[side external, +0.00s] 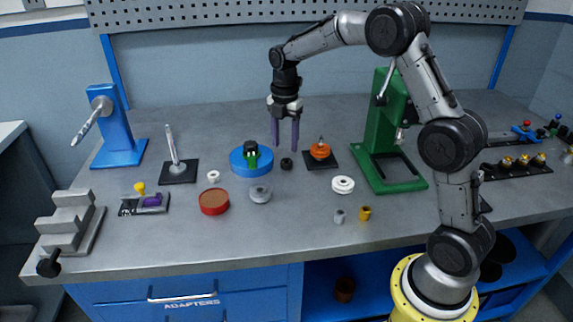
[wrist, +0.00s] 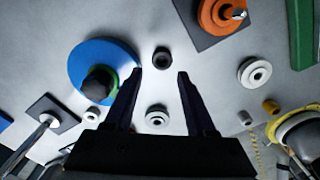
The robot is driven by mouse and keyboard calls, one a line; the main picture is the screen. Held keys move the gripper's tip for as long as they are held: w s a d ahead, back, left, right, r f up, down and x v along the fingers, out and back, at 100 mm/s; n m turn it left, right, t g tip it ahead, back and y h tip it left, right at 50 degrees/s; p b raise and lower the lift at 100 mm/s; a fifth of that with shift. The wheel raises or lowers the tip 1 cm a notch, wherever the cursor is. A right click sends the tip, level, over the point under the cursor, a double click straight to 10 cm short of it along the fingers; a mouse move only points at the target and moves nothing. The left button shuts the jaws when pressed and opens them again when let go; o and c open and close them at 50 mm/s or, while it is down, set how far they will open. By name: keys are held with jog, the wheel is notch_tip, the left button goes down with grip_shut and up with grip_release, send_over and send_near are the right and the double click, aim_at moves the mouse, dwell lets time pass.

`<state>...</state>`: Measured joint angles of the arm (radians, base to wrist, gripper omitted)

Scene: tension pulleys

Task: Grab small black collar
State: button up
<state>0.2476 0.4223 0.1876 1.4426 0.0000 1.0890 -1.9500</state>
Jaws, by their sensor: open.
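The small black collar (side external: 286,163) lies on the grey table between the blue disc and the orange pulley in the side view. In the wrist view the collar (wrist: 162,58) is a dark ring with a lighter centre, just beyond and between my fingertips. My gripper (side external: 286,149) is open and empty, its two purple fingers pointing down above and close to the collar. The fingers also show in the wrist view (wrist: 160,74), spread apart. I cannot tell the exact height of the fingertips above the table.
A blue disc (side external: 238,166) with a green and black hub stands left of the collar. An orange pulley (side external: 320,151) on a dark plate (side external: 333,162) is to the right. A grey pulley (side external: 260,194), a white pulley (side external: 343,185) and a red round tray (side external: 214,208) lie nearer the front.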

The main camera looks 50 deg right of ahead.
aim_at(286, 164)
jog(key=shift+s+d+f, duration=0.1)
jog(key=shift+s+f, duration=0.05)
jog(key=shift+f, duration=2.55)
jog(key=shift+c, duration=0.2)
grip_shut()
